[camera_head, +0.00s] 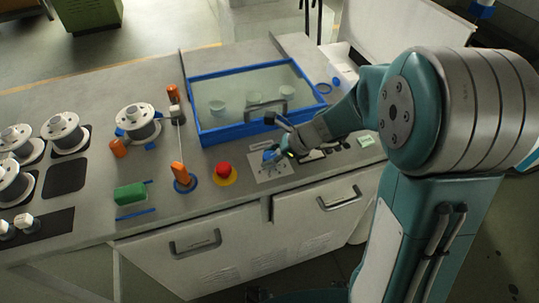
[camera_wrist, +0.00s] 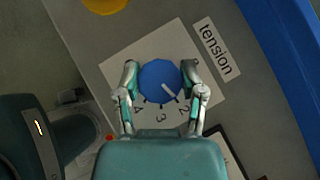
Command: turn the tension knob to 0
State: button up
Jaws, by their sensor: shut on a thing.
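The blue tension knob (camera_wrist: 158,77) sits on a white square dial plate (camera_wrist: 120,55), beside a label reading "tension" (camera_wrist: 216,49). My gripper (camera_wrist: 160,73) is shut on the knob, one finger on each side. The knob's white pointer line points to the lower right, at about the 2. The digits 2, 3 and 4 show below the knob; a mark at the upper right, by the right finger, is partly hidden, and I cannot read a 1. In the head view my gripper (camera_head: 274,157) is over the plate (camera_head: 270,171) on the bench top.
A red stop button (camera_head: 224,170) on a yellow base stands just left of the plate. A blue-rimmed tank (camera_head: 205,134) with a handle is behind it. An orange-topped post (camera_head: 181,174), a green block (camera_head: 130,194) and several wire spools (camera_head: 138,119) stand further left.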

jog(key=n+g, duration=0.5)
jog(key=n, duration=0.2)
jog(key=shift+w+h, duration=0.1)
jog(key=shift+h, duration=0.2)
jog(key=n+g+h, duration=0.1)
jog(key=n+g, duration=0.1)
jog(key=n, duration=0.1)
jog(key=shift+n+g+h, duration=0.3)
jog(key=shift+n+g, duration=0.1)
jog(key=shift+n+g+h, duration=0.9)
jog(key=shift+n+h, duration=0.2)
jog(key=shift+n, duration=0.7)
jog(key=o, duration=1.1)
jog(key=shift+o, duration=0.2)
jog(key=v, duration=1.2)
jog(key=shift+w+a+f, duration=0.1)
jog(key=shift+a, duration=0.1)
